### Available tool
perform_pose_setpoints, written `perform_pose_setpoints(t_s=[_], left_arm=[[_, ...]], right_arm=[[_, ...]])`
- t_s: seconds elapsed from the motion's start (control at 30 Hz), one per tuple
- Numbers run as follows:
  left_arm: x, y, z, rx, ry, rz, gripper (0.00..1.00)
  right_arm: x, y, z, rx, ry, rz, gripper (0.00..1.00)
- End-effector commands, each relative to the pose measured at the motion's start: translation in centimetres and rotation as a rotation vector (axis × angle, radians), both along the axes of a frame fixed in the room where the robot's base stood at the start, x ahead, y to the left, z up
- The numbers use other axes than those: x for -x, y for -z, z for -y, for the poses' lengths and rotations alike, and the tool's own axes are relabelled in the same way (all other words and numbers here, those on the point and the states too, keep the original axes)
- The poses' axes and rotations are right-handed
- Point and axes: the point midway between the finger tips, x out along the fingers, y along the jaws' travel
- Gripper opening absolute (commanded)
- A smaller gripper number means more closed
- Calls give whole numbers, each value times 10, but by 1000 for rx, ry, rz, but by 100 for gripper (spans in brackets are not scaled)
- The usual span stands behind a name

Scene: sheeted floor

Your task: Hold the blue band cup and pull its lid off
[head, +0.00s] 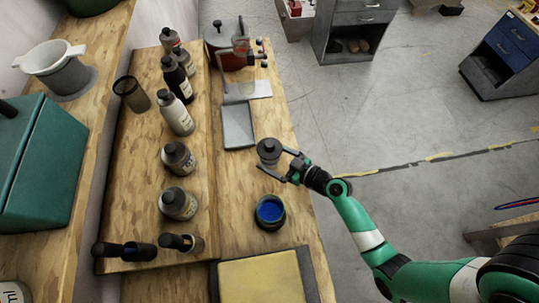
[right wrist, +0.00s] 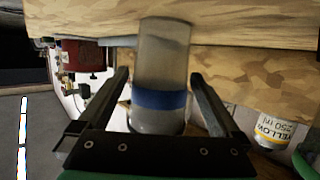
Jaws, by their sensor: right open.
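The blue band cup (head: 269,149) stands on the wooden bench, seen from above in the head view with a dark grey top facing up. In the right wrist view the cup (right wrist: 160,65) is a greyish cylinder with a blue band around it. My right gripper (head: 272,160) is open, with one finger on each side of the cup. In the right wrist view, gaps show between the cup and both fingers of the gripper (right wrist: 162,95). The seam between lid and cup is not clear. My left gripper is in neither view.
A dark pot with blue contents (head: 270,211) stands close to my right gripper. A grey tray (head: 238,127) lies beyond the cup. Several bottles (head: 178,117) line the raised board at left. A yellow pad (head: 262,280) lies at the near end.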

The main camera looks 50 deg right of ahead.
Motion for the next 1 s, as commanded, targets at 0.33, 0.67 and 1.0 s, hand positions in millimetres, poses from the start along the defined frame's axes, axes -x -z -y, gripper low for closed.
perform_pose_setpoints(t_s=[0.33, 0.67, 1.0], left_arm=[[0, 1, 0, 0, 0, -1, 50], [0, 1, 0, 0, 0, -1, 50], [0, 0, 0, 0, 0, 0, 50]], right_arm=[[-12, 5, -1, -1, 0, -1, 96], [-12, 5, -1, -1, 0, -1, 37], [-12, 3, -1, -1, 0, 0, 25]])
